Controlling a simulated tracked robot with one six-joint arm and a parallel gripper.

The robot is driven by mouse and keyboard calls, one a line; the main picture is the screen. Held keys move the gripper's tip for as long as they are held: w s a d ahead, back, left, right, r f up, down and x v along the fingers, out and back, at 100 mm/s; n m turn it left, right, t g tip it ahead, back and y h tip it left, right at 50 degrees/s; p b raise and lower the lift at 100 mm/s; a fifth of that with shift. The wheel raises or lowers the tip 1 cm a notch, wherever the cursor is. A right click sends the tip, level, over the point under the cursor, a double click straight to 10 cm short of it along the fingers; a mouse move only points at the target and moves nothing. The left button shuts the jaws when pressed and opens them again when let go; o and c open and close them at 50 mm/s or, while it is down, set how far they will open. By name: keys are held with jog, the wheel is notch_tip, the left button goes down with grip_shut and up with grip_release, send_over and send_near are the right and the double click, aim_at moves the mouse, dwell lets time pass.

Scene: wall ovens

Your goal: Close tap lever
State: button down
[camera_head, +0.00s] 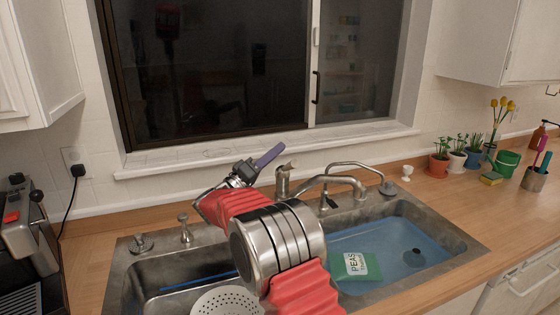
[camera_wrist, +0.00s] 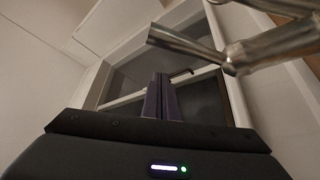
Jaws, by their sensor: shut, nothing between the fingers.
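The metal tap (camera_head: 283,183) stands behind the sink, its lever (camera_head: 288,166) on top pointing up and to the right. In the wrist view the lever (camera_wrist: 185,45) crosses the upper middle, its free end to the left, with the spout (camera_wrist: 280,45) at right. My gripper (camera_head: 270,154) is just left of the lever and close to it. Its purple fingers are together and empty, pointing up and right. In the wrist view the fingers (camera_wrist: 161,98) are shut, below the lever's free end in the picture. Contact cannot be told.
The double sink (camera_head: 455,240) has a white colander (camera_head: 222,302) in the left basin and a green peas bag (camera_head: 357,266) in the blue-looking right basin. A curved spout (camera_head: 347,167) rises right of the tap. Potted plants (camera_head: 440,165) stand at right. The window sill (camera_head: 240,150) is behind my gripper.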

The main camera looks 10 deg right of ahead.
jog(key=f+v, duration=0.1)
jog(key=v, duration=0.9)
jog(key=shift+w, duration=0.45)
jog(key=shift+r, duration=0.1)
jog(key=shift+n, duration=0.3)
